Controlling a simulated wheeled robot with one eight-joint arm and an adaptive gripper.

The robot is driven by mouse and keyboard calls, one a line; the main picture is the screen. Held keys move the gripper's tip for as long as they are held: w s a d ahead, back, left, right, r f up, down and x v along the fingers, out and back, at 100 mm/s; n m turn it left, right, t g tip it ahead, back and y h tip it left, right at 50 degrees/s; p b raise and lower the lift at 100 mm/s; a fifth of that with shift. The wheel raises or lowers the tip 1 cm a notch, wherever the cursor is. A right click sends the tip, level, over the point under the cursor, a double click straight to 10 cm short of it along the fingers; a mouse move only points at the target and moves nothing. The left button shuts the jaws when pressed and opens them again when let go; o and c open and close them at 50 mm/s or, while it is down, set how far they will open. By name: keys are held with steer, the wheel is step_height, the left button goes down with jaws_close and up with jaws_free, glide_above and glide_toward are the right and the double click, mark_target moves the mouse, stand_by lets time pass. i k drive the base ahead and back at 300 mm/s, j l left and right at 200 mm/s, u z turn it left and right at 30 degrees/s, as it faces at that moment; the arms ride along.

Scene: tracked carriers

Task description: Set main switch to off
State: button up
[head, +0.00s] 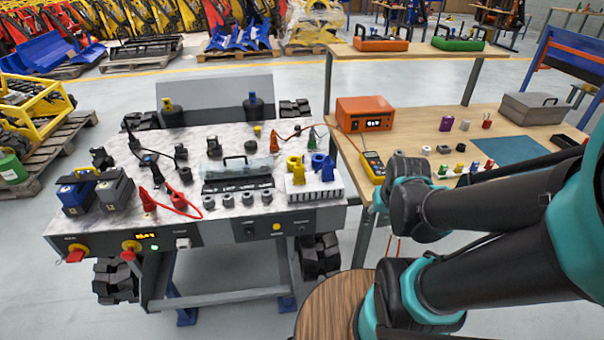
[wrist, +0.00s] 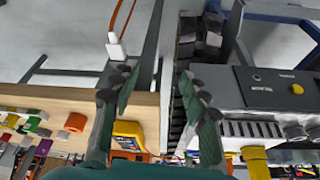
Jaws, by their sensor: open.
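On the cart's front panel at far left in the head view is a red rotary handle on a yellow plate (head: 76,254). Neither shows in the wrist view. My gripper (wrist: 157,80) is open and empty in the wrist view, between the wooden table and the cart's right end, far from both controls. In the head view my arm is at the right and the fingers cannot be made out.
The cart top (head: 225,140) holds batteries (head: 97,190), plugs and red cables. A panel with a yellow button (head: 277,226) is at its right front and also shows in the wrist view (wrist: 297,88). A wooden table (head: 420,125) stands right. Floor before the cart looks clear.

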mark_target(77, 255)
steer(key=j+u, duration=0.15)
steer(key=u, duration=1.75)
